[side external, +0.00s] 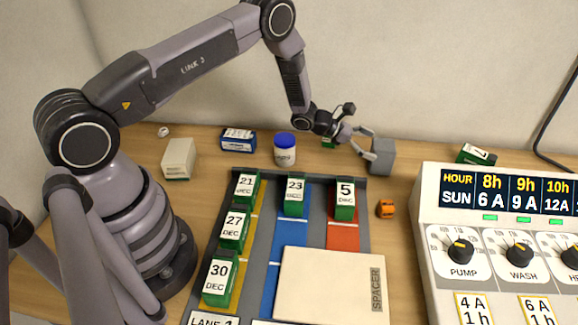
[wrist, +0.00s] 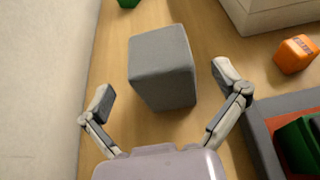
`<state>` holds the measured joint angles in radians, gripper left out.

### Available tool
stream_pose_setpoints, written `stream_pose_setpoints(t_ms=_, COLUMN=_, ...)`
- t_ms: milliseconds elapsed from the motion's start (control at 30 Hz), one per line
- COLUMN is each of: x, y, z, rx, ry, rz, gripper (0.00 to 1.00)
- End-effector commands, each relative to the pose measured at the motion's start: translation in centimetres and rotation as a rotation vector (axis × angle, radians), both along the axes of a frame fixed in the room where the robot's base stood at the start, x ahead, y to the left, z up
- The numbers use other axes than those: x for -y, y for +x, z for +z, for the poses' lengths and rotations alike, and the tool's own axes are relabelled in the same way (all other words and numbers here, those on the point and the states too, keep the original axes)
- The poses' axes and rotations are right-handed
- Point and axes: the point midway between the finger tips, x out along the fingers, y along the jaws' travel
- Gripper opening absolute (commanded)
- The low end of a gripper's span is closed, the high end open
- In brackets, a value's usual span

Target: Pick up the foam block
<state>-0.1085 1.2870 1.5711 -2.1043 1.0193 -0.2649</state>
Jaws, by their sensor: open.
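The foam block is a grey cube (side external: 382,155) on the wooden table near the back wall, just behind the tray's right corner. In the wrist view the grey cube (wrist: 161,67) lies ahead of and roughly between my fingertips. My gripper (side external: 368,143) is open and empty beside the block, reaching toward it from the left. In the wrist view my gripper (wrist: 162,86) has its two fingers spread to either side of the block's near end. I cannot tell whether either finger touches it.
A lane tray (side external: 366,245) with several green date-labelled blocks and a spacer board (side external: 331,285) lies in front. An orange block (side external: 386,208) sits between the tray and the control panel (side external: 436,215). A blue-capped jar (side external: 285,150) stands left of my gripper. The wall is close behind.

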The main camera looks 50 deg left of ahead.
Motion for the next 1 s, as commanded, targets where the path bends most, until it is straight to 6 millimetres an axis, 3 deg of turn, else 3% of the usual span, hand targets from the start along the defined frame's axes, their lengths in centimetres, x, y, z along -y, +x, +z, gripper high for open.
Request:
stream_pose_setpoints(t_ms=200, x=2.2, y=1.8, z=-1.2, rx=0.0, ry=0.002, rz=-0.004, gripper=0.96)
stream_pose_setpoints(t_ms=500, x=2.4, y=2.1, z=-1.4, rx=-0.001, ry=0.002, rz=-0.001, gripper=0.94)
stream_pose_setpoints(t_ms=900, x=2.4, y=2.1, z=-1.4, rx=0.0, ry=0.002, rz=-0.002, gripper=0.42)
stream_pose_setpoints(t_ms=1000, x=2.4, y=2.1, z=-1.3, rx=0.0, ry=0.002, rz=-0.002, gripper=0.35)
